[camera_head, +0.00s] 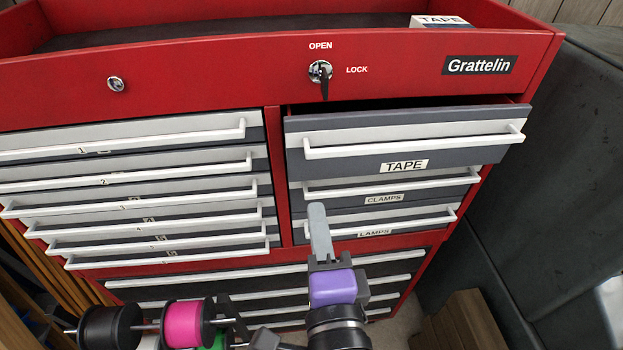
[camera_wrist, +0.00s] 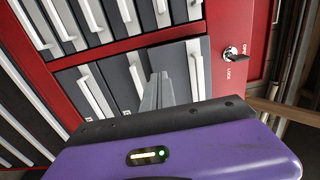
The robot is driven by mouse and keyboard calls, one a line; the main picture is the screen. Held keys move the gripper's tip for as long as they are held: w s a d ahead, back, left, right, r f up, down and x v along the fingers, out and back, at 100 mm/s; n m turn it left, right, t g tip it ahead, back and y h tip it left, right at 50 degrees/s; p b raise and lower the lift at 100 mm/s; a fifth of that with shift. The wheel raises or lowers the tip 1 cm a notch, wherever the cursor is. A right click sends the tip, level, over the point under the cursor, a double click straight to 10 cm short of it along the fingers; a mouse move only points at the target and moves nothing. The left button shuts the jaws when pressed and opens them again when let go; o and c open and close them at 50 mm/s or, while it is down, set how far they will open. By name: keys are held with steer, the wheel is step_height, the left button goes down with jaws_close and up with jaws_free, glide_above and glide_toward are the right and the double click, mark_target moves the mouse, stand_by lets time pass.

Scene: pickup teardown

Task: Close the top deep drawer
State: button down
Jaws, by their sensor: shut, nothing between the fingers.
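The top deep drawer is the grey one labelled TAPE (camera_head: 375,139), at the upper right of the red chest. It stands partly pulled out, with a dark gap above its front edge. Its white bar handle (camera_head: 415,146) runs across the front. It also shows as the drawer front nearest the lock in the wrist view (camera_wrist: 178,62). My gripper (camera_head: 317,208) is shut and empty. Its fingertips appear below the TAPE drawer's left part, in front of the CLAMPS and LAMPS drawers. I cannot tell whether they touch anything.
The CLAMPS drawer (camera_head: 390,198) and LAMPS drawer (camera_head: 375,234) lie below, looking shut. Several shallow drawers (camera_head: 130,135) fill the left side. A key sits in the lock (camera_head: 320,72). Spools, including a pink one (camera_head: 184,323), are in the lower left foreground. A dark panel (camera_head: 560,170) stands at right.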

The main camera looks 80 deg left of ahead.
mark_target(309, 172)
steer(key=a, duration=0.2)
steer(key=a+p, duration=0.1)
steer(key=a, duration=0.4)
steer(key=shift+w, duration=0.25)
steer(key=shift+w+a+r+p, duration=0.15)
steer(key=shift+a+p, duration=0.55)
steer(key=shift+a, duration=1.25)
